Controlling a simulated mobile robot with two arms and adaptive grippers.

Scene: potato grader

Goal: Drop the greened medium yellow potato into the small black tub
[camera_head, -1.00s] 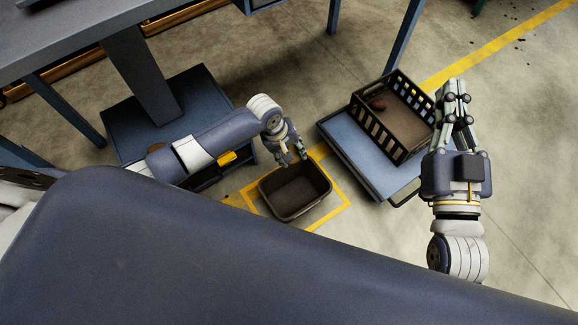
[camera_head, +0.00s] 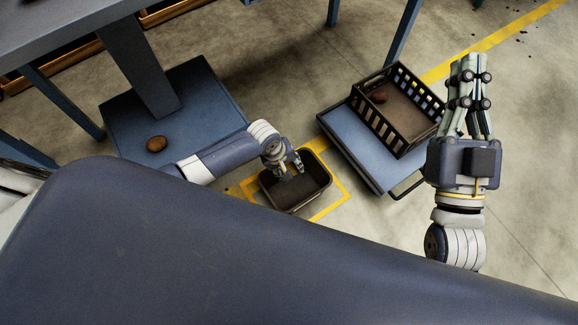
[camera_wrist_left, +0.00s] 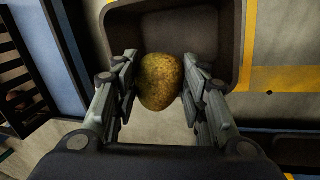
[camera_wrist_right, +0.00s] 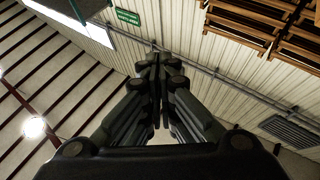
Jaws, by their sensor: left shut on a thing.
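The yellow potato (camera_wrist_left: 160,80) has green and brown speckles. My left gripper (camera_wrist_left: 158,84) is shut on it, one finger on each side. In the head view my left gripper (camera_head: 291,170) is over the upper left part of the small black tub (camera_head: 312,199), and the potato cannot be made out there. In the left wrist view the tub (camera_wrist_left: 232,25) lies beyond the potato; the height between them is hard to tell. My right gripper (camera_head: 469,68) is empty, its fingers together, right of the crate. Its fingertips also meet in the right wrist view (camera_wrist_right: 159,62).
The tub stands inside a yellow floor marking (camera_head: 344,190). A black slatted crate (camera_head: 408,144) holding a reddish potato (camera_head: 379,97) sits on a blue cart (camera_head: 350,150). A brown potato (camera_head: 156,144) lies on a blue platform (camera_head: 205,95) at left.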

